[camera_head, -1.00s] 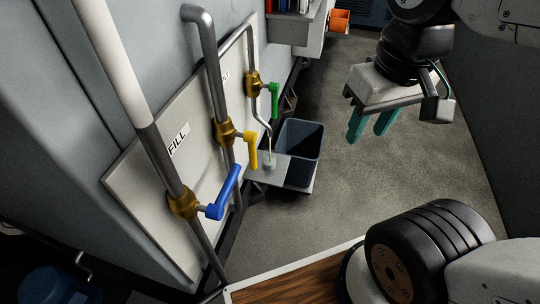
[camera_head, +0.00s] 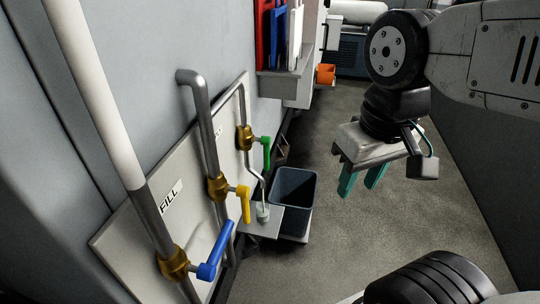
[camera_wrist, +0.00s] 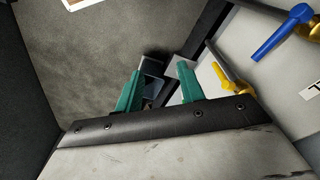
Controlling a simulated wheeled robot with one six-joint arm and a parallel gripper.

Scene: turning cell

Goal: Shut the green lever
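The green lever (camera_head: 266,152) hangs down from a brass valve (camera_head: 244,138) on the farthest pipe of the wall panel in the head view. A yellow lever (camera_head: 244,204) also hangs down, on the middle pipe. A blue lever (camera_head: 215,252) slants up and to the right on the nearest pipe. My gripper (camera_head: 361,182) is open and empty, to the right of the levers and apart from them. Its teal fingers (camera_wrist: 158,88) stand apart in the wrist view. There the blue lever (camera_wrist: 281,33) and yellow lever (camera_wrist: 228,78) show at the right; I cannot make out the green one.
A dark bin (camera_head: 294,188) stands below the green lever, beside a small shelf with a pale cup (camera_head: 263,212). A rack of coloured folders (camera_head: 279,35) hangs on the wall beyond, near an orange bin (camera_head: 326,74). Open floor (camera_head: 400,228) lies around my gripper.

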